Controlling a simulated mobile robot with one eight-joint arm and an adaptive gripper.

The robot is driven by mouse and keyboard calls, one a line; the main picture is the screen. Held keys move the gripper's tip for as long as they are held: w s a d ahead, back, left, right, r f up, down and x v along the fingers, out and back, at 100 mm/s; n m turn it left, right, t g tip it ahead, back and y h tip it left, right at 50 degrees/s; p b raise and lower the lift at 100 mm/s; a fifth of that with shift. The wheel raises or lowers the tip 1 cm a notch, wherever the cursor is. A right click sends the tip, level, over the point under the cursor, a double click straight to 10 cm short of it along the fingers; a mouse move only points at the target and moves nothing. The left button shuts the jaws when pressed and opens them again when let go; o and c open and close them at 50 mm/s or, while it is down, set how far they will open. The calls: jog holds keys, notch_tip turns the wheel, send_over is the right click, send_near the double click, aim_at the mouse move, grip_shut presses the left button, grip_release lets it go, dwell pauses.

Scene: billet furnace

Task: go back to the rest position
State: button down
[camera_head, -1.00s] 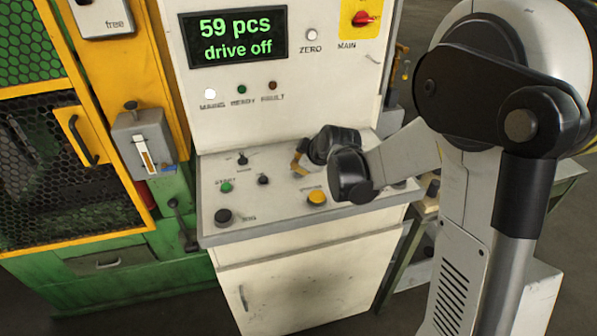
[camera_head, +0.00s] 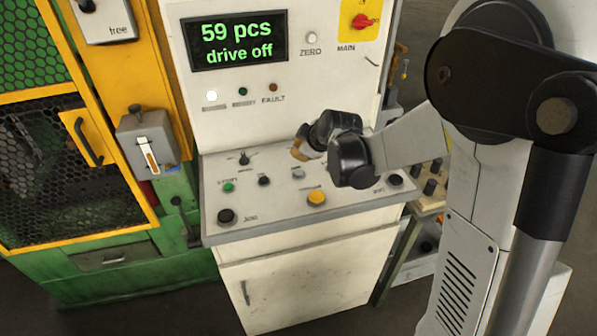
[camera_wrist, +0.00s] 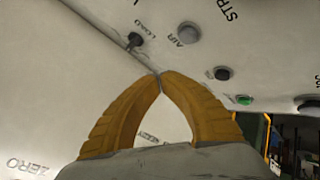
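My gripper (camera_head: 299,149) is above the back of the white control console's sloped desk (camera_head: 240,205), in front of its upright panel. In the wrist view my gripper's two yellow fingers (camera_wrist: 160,76) meet at their tips, with nothing seen held between them. The fingers are apart from the console as far as I can tell. My wrist hides part of the desk in the head view.
The display (camera_head: 236,40) reads "59 pcs" and "drive off". A red MAIN switch (camera_head: 362,20) and a yellow button (camera_head: 316,198) are on the console. A green and yellow caged machine (camera_head: 60,190) stands at left, and a small bench (camera_head: 425,205) at right.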

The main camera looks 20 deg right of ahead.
dwell(0.3)
jog(key=s+r+m, duration=0.2)
jog(key=s+m, duration=0.1)
jog(key=s, duration=0.7)
jog(key=s+r+m+g+h, duration=0.1)
jog(key=s+m, duration=0.3)
jog(key=s, duration=0.6)
jog(key=s+r+m+g+h, duration=0.1)
jog(key=s+r+m, duration=0.2)
jog(key=s, duration=0.7)
jog(key=shift+s+m+b, duration=0.3)
jog(key=shift+m+b, duration=0.15)
jog(key=shift+m, duration=0.25)
jog(key=shift+a, duration=0.1)
